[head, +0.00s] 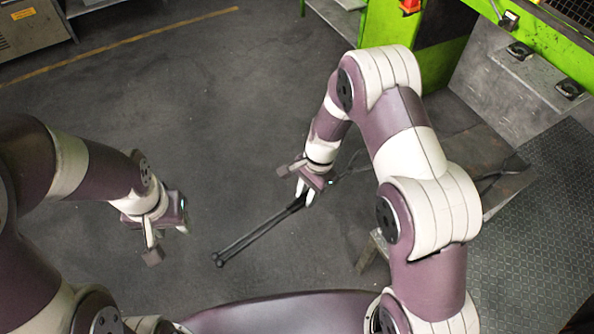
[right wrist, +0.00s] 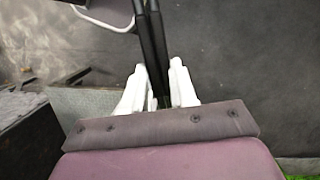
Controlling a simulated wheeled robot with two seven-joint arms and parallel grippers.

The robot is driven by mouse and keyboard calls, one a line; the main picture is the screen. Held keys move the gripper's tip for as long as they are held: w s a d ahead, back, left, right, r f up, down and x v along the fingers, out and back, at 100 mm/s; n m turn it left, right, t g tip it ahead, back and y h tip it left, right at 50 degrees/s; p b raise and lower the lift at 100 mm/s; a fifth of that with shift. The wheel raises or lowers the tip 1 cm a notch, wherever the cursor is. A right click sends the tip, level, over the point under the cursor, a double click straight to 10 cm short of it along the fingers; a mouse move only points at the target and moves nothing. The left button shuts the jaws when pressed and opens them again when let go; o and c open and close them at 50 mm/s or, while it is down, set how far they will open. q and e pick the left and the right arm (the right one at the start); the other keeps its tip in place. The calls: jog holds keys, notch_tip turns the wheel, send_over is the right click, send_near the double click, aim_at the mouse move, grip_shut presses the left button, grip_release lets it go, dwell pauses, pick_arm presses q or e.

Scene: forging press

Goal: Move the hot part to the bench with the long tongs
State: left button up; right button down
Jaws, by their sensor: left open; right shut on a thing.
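My right gripper (head: 305,193) is shut on the long dark tongs (head: 258,234). In the right wrist view, the tongs' two dark bars (right wrist: 151,45) run between the white fingers of that gripper (right wrist: 160,88). In the head view, the bars slope down and left over the floor to small knobbed ends. My left gripper (head: 167,241) is open and empty, apart from the tongs. I see no glowing hot part in either view.
A low grey-topped stand (head: 512,187) is partly hidden behind my right arm, with a dark object on it. The green press (head: 455,50) stands behind. Ribbed plate (head: 555,215) lies at right. The dark floor (head: 200,110) at left is clear up to a yellow line.

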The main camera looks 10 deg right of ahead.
jog(key=s+a+r+m, duration=0.2)
jog(key=s+r, duration=0.1)
jog(key=r, duration=0.3)
jog(key=shift+m+t+y, duration=0.3)
jog(key=shift+y, duration=0.1)
jog(key=w+d+f+b, duration=0.2)
jog(key=d+f, duration=0.1)
jog(key=shift+w+d+f, duration=0.15)
jog(key=shift+w+f, duration=0.05)
jog(key=shift+w, duration=0.2)
jog(key=d, duration=0.1)
jog(key=d+f, duration=0.1)
jog(key=d, duration=0.1)
jog(key=shift+w+d+f+b, duration=0.2)
jog(key=shift+w+d+b, duration=0.05)
jog(key=shift+w+b, duration=0.15)
jog(key=c, duration=1.3)
grip_release()
jog(key=shift+s+r, duration=0.1)
jog(key=shift+s, duration=0.1)
pick_arm(q)
jog(key=shift+s+d+f, duration=0.25)
jog(key=shift+s+f, duration=0.35)
jog(key=shift+s, duration=0.35)
jog(key=shift+w, duration=0.1)
pick_arm(e)
jog(key=shift+w, duration=0.1)
